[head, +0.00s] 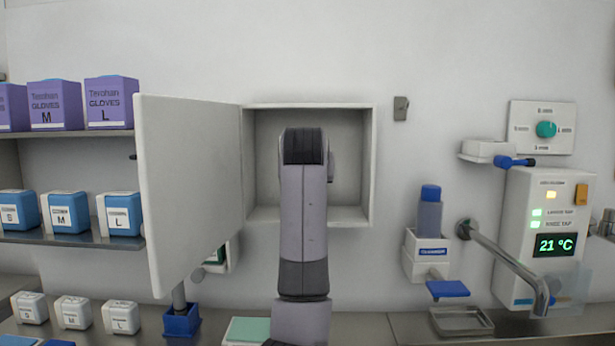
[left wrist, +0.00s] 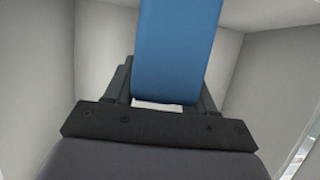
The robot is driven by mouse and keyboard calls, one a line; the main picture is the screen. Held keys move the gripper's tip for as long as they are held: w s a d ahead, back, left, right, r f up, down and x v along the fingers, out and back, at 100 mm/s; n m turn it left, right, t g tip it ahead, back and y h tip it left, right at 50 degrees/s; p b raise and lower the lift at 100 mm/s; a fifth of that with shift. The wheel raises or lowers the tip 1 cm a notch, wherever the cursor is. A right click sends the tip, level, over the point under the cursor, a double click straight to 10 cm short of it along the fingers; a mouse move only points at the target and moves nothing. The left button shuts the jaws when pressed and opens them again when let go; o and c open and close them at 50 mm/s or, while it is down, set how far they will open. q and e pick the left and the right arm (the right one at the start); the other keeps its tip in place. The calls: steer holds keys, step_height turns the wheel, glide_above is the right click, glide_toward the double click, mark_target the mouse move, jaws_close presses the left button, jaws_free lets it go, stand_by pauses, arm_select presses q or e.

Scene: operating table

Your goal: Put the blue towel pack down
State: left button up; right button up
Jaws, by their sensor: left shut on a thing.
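The blue towel pack (left wrist: 178,50) shows in the left wrist view as a plain blue block between the two dark fingers. My left gripper (left wrist: 165,98) is shut on it. Pale walls stand around the pack and gripper in that view. In the head view my arm reaches up in front of an open white wall cabinet (head: 368,165). The arm hides the gripper and the pack there. I cannot tell whether the pack touches the cabinet floor. My right gripper is not in view.
The cabinet door (head: 190,185) stands open to the left. Shelves with glove boxes (head: 110,102) are beyond it. A bottle in a wall dispenser (head: 429,215) and a metal tap (head: 510,262) are at the right. A green-topped item (head: 248,330) lies on the counter.

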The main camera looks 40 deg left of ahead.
arm_select(q)
steer(key=shift+f, duration=0.15)
steer(key=o, duration=1.1)
steer(key=shift+r, duration=0.25)
steer(key=b+v, duration=0.1)
steer(key=v, duration=1.1)
steer(key=shift+b, duration=0.3)
